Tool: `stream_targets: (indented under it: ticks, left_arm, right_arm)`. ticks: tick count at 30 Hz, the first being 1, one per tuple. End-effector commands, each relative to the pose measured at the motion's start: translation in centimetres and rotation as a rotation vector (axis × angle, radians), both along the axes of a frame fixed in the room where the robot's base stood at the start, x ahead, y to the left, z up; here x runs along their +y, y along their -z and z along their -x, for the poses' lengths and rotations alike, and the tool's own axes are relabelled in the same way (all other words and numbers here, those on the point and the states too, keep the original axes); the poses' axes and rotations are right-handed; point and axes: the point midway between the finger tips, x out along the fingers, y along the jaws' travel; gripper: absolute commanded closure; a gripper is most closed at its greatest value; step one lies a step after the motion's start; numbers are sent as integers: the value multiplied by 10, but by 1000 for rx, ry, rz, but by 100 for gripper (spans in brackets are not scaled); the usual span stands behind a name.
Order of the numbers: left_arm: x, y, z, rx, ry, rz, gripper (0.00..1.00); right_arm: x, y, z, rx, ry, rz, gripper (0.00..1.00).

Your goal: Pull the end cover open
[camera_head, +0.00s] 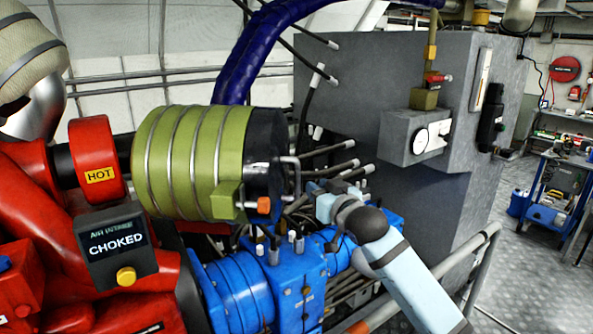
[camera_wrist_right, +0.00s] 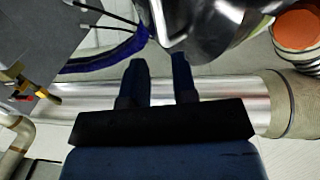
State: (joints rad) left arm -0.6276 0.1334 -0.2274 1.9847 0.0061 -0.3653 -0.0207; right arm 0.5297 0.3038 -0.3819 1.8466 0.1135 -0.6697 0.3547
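The end cover (camera_head: 266,150) is the black round cap on the right end of the green ribbed canister (camera_head: 185,160). A bent metal handle (camera_head: 293,172) stands out from its face. My right gripper (camera_head: 312,188) is just right of the handle, its fingers partly hard to make out in the head view. In the right wrist view, its two dark fingers (camera_wrist_right: 160,62) are apart with nothing clearly between them. A shiny bent metal bar, seemingly the handle (camera_wrist_right: 160,24), lies just beyond the fingertips. I cannot tell whether they touch. My left gripper is not in view.
An orange knob (camera_head: 264,205) sits low by the cover. Blue machinery (camera_head: 295,285) lies below, a "CHOKED" display (camera_head: 117,245) at lower left. A grey cabinet (camera_head: 350,90) stands behind, with several black rods nearby. A handrail (camera_head: 470,260) runs at right.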

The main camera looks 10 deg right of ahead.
Motion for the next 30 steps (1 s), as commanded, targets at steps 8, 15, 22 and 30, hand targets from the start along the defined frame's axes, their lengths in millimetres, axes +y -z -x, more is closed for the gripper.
stream_targets:
  ticks: [8,15,22,30]
  left_arm:
    - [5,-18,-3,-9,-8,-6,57]
    - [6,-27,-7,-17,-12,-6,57]
    - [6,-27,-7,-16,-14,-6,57]
    - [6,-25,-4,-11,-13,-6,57]
  right_arm:
    - [17,-3,-59,2,1,2,74]
    - [26,-1,-89,1,0,1,74]
    - [28,0,-97,0,0,1,74]
    - [28,0,-97,1,0,1,95]
